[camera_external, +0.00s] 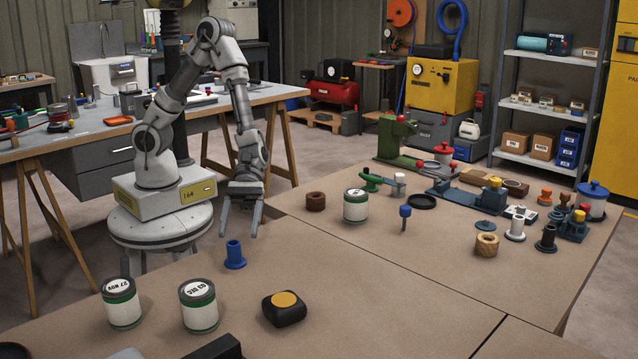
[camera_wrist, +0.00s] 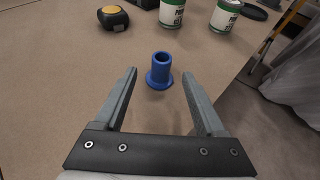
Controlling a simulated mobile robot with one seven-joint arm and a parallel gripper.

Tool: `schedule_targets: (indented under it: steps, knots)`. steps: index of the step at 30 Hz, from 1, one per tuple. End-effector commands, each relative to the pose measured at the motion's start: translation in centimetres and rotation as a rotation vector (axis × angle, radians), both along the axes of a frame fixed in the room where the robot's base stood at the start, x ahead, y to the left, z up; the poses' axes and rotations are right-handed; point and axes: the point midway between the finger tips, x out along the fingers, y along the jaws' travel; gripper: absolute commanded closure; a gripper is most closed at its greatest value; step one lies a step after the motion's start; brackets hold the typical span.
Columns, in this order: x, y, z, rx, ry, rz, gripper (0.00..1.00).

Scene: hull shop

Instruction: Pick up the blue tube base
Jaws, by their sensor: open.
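The blue tube base (camera_external: 235,255) is a short upright blue tube on a wider round foot. It stands on the brown table near its back left edge. My gripper (camera_external: 239,236) hangs above the table edge, close to the tube in the outside view. In the wrist view the blue tube base (camera_wrist: 160,71) stands upright, beyond and between the two open fingertips of my gripper (camera_wrist: 160,78). The fingers look empty, and I see no contact with the tube. Its open top shows a dark hole.
Two green-and-white cans, one (camera_external: 122,303) and another (camera_external: 199,305), stand in front of the tube. A black box with a yellow top (camera_external: 285,308) lies to the right. The table (camera_external: 330,265) is bare around the tube. Several small parts stand on the right side.

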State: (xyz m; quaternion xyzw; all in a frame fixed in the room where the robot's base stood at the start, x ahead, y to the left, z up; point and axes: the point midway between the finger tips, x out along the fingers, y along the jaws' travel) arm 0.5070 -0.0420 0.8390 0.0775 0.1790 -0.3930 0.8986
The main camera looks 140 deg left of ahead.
Motion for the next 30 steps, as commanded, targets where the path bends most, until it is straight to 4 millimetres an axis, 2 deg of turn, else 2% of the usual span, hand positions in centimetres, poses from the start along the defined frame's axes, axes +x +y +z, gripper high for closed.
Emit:
schedule_targets:
  steps: [8,18,24,26,30]
  knots:
    - [1.0,-1.2,-0.7,0.001,-0.001,-0.001,0.28]
    - [3.7,-4.4,-2.3,0.0,-0.001,-0.001,0.28]
    - [3.8,-4.4,-2.2,0.001,-0.001,0.0,0.28]
    - [3.8,-4.4,-2.2,0.001,-0.001,0.0,0.36]
    - [3.8,-4.4,-2.2,0.001,-0.001,0.0,0.62]
